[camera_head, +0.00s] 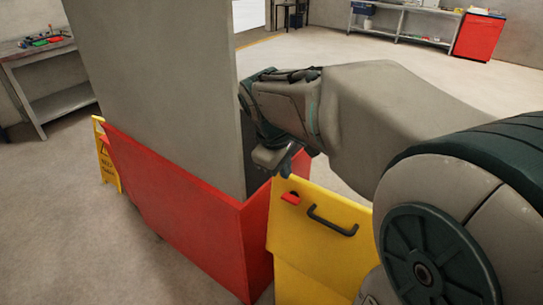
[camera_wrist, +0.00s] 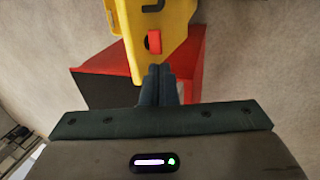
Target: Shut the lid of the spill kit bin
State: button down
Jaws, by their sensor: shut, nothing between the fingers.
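The yellow spill kit bin (camera_head: 295,285) stands at lower centre in the head view, beside the red-wrapped pillar. Its yellow lid panel (camera_head: 315,228) carries a black handle and a small red latch (camera_head: 290,197). The panel looks raised at a steep tilt, but its exact angle is unclear. In the wrist view the yellow panel (camera_wrist: 178,30) and red latch (camera_wrist: 154,41) lie just beyond my fingertips. My gripper (camera_head: 287,170) is shut and empty, pointing down near the panel's top edge. Its fingers (camera_wrist: 158,72) show in the wrist view; contact with the panel cannot be told.
A grey pillar (camera_head: 155,70) with a red guard (camera_head: 180,205) around its base stands close left of my gripper. A yellow floor sign (camera_head: 107,160) is behind it. Workbenches (camera_head: 50,97) and a red cabinet (camera_head: 478,37) stand farther back. Floor at left is clear.

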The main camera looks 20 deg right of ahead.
send_near(301, 192)
notch_tip(301, 192, down, 3)
jog(key=s+a, duration=0.2)
jog(key=shift+w+d+f+p, duration=0.2)
jog(key=shift+w+d+f, duration=0.1)
jog(key=shift+w+d, duration=0.3)
jog(key=shift+w+d+f+p, duration=0.15)
jog(key=shift+w+d+f, duration=0.1)
jog(key=shift+w+d, duration=0.35)
jog(key=shift+w+d+f, duration=0.1)
jog(key=shift+w+d, duration=0.15)
jog(key=shift+d, duration=0.15)
jog(key=shift+w, duration=0.1)
